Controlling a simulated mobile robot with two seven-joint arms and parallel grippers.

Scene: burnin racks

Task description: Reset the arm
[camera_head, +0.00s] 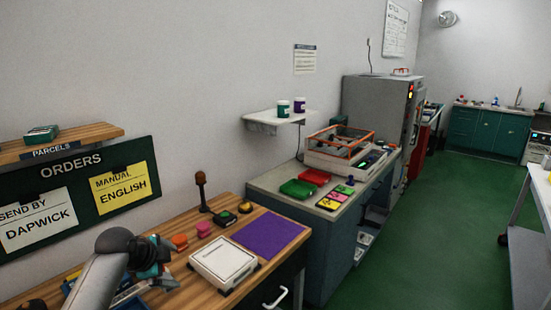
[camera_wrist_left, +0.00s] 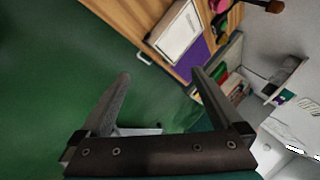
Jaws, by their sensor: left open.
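My left arm comes in from the lower left in the head view, over the left end of the wooden bench (camera_head: 262,208). My left gripper (camera_head: 160,262) is partly hidden behind its own wrist there. In the left wrist view my left gripper (camera_wrist_left: 160,90) has its two fingers spread wide, with nothing between them. Past the fingers show the green floor (camera_wrist_left: 50,70), the bench and a purple mat (camera_wrist_left: 198,52). My right gripper is in neither view.
On the bench are a white square device (camera_head: 223,262), a purple mat (camera_head: 268,233) and a blue tray (camera_head: 125,295) by my arm. A teal-sided counter (camera_head: 320,240) holds red (camera_head: 314,176) and green trays (camera_head: 297,188). The green floor (camera_head: 430,220) to the right is clear.

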